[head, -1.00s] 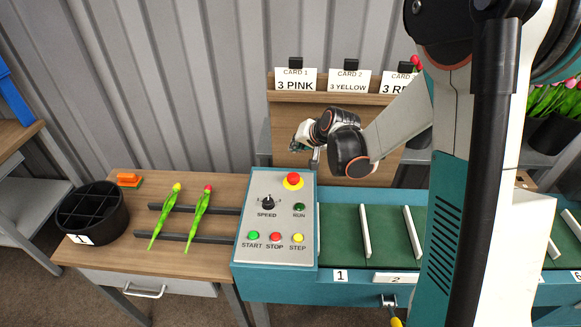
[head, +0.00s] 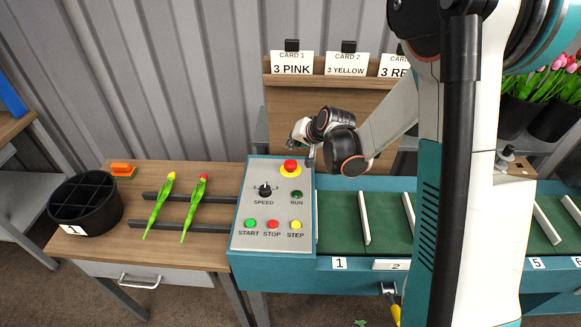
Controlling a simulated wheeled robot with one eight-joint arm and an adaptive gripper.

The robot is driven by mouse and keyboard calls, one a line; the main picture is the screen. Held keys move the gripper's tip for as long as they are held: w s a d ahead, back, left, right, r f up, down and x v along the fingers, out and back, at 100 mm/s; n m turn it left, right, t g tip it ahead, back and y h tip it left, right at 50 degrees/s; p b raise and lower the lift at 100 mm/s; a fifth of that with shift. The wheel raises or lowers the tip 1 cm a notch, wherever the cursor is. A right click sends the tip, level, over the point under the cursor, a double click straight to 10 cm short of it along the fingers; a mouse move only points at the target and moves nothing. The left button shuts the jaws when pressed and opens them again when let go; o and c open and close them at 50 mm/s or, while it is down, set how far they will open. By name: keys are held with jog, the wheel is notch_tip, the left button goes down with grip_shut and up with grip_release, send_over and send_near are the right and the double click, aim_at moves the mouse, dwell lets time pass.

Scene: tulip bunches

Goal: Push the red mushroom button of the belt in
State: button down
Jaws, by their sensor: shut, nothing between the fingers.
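The red mushroom button (head: 290,166) sits on a yellow ring at the top right of the grey control panel (head: 250,215). It stands up from the panel. My gripper (head: 309,160) is shut and empty, just right of the button and above the panel's top right corner. A small gap shows between the fingertips and the button in this view; how high they are over the panel I cannot tell. The belt (head: 342,212) is green with white dividers and runs right from the panel.
The panel also carries a speed knob (head: 265,190), a dark run lamp (head: 297,195), and start, stop and step buttons. Two tulips (head: 160,205) lie across dark rails on the left, near a black divided bin (head: 85,203). A card board (head: 330,95) stands behind my gripper.

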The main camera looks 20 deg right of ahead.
aim_at(293, 162)
jog(key=shift+f+b, duration=1.4)
jog(key=shift+f, duration=0.75)
jog(key=shift+f+b, duration=0.4)
jog(key=shift+b, duration=0.05)
jog(key=shift+f+b, duration=0.4)
jog(key=shift+f, duration=0.05)
jog(key=shift+r, duration=0.15)
dwell(0.3)
jog(key=shift+r+p, duration=0.5)
jog(key=shift+r, duration=0.25)
jog(key=shift+r+p, duration=1.65)
jog(key=shift+r, duration=0.85)
